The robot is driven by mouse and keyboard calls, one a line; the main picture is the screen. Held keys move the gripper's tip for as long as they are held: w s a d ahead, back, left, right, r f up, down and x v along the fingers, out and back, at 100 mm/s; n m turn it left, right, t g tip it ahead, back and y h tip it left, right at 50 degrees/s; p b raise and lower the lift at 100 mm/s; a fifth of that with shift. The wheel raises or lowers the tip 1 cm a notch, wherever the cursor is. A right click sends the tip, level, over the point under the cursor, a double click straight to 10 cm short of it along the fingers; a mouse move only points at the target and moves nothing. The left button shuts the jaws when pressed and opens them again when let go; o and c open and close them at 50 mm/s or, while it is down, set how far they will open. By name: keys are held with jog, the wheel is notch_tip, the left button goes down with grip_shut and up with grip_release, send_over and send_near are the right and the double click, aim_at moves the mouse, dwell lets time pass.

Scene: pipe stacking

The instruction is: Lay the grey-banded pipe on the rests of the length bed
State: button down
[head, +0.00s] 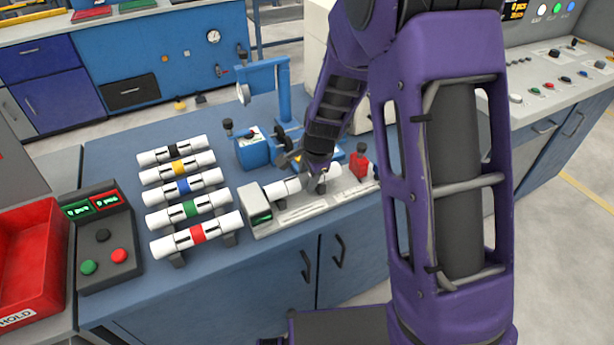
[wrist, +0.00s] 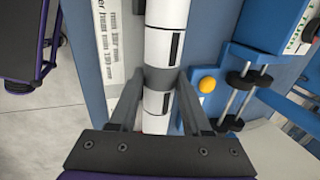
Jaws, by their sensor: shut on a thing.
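The grey-banded pipe (wrist: 160,75) is white with a grey band and dark marks, seen lengthwise in the wrist view. My gripper (wrist: 160,82) is shut on it near the grey band, one finger on each side. In the head view the pipe (head: 284,189) lies along the length bed (head: 300,212), partly hidden by my gripper (head: 310,180). The bed is a long light-grey fixture with a dark, green-lit block at its left end. I cannot tell whether the pipe touches the rests, which are mostly hidden.
Several white pipes with coloured bands, such as the red-banded one (head: 197,234), lie on a rack to the left. A blue gauge stand (head: 285,95) is behind the bed. A red clamp (head: 359,162) is at its right. A button box (head: 105,240) and red bin (head: 28,250) stand farther left.

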jog(key=shift+f+b, duration=0.4)
jog(key=shift+f, duration=0.1)
dwell(0.5)
jog(key=shift+c, duration=1.4)
grip_release()
jog(key=p+v, duration=0.3)
jog(key=v, duration=1.4)
jog(key=shift+r, duration=0.25)
